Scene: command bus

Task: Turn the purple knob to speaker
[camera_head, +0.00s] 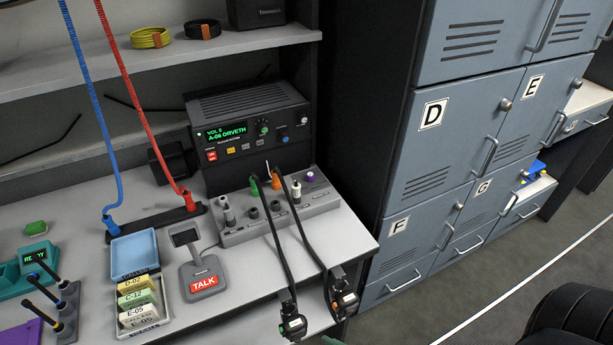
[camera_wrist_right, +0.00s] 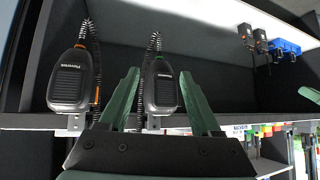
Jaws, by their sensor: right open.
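The purple knob (camera_head: 310,176) is a small round cap on the right end of the grey sloped panel (camera_head: 240,232) in the head view. Its pointer and any label around it are too small to read. My right gripper (camera_wrist_right: 158,76) shows in the right wrist view with two green fingers spread apart and nothing clamped. A black hand microphone (camera_wrist_right: 161,88) appears between its fingers; I cannot tell the depth between them. The purple knob is not visible in the wrist view. My left gripper is not in view.
A black radio (camera_head: 250,130) stands behind the panel. Black cables run from green and orange plugs (camera_head: 276,182) down to two microphones (camera_head: 345,300) at the desk's front edge. A white-topped knob (camera_head: 296,190) sits beside the purple one. Grey lockers (camera_head: 440,140) stand right.

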